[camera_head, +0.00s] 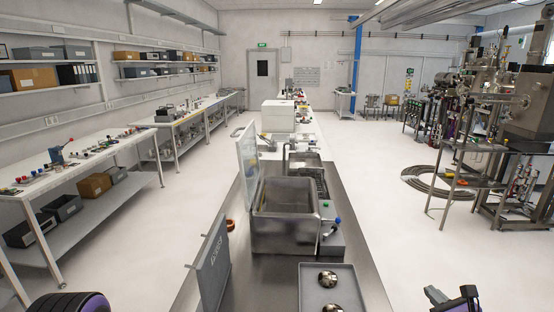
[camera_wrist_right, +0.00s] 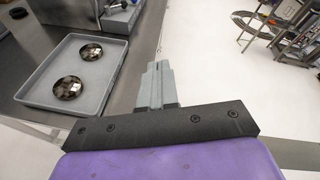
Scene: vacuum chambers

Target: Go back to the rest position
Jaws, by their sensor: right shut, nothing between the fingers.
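My right gripper (camera_head: 452,296) is at the lower right of the head view, to the right of the steel bench and the grey tray. In the right wrist view its fingers (camera_wrist_right: 156,84) are shut together with nothing between them, beside the tray's right edge. My left gripper is out of view; only a black and purple part of my left arm shows at the lower left of the head view.
The grey tray (camera_head: 314,268) holds two shiny round metal parts (camera_head: 327,279) on the bench (camera_head: 256,284). An open steel basin (camera_head: 286,203) with a raised lid (camera_head: 247,161) stands behind it. A grey panel (camera_head: 213,262) stands left.

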